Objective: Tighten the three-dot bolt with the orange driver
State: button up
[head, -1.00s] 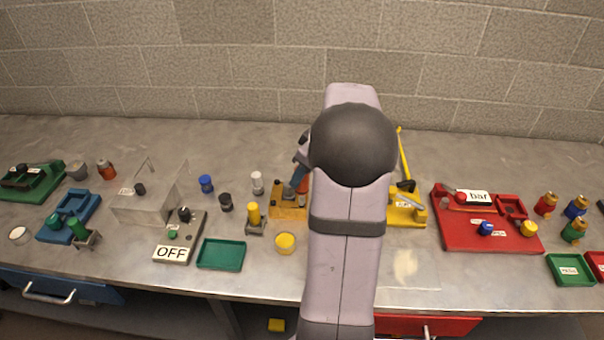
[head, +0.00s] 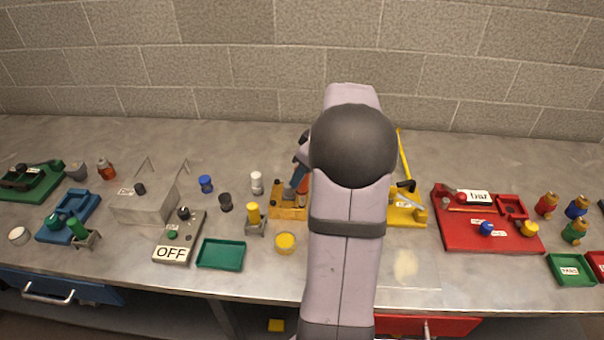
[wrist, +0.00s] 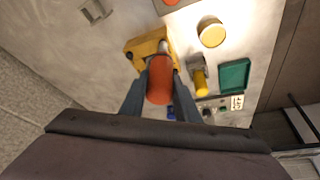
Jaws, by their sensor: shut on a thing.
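My gripper (wrist: 160,98) is shut on the orange driver (wrist: 160,82), whose orange handle sits between the two fingers in the wrist view. In the head view a small part of the orange driver (head: 303,186) shows beside my arm. The driver stands over the yellow-orange block (wrist: 146,45), which also shows in the head view (head: 287,212). Dark bolt heads show on the block's left side in the head view. The driver's tip and the bolt under it are hidden, and I cannot make out any dots.
A yellow driver in a grey stand (head: 254,220), a yellow round knob (head: 285,243) and a green tray (head: 221,254) are close by on the left. A white-topped cylinder (head: 257,183) stands behind. A yellow plate with a handle (head: 407,213) and a red board (head: 470,240) are to the right.

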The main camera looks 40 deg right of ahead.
jog(key=shift+r+p, duration=2.25)
jog(key=shift+r, duration=1.3)
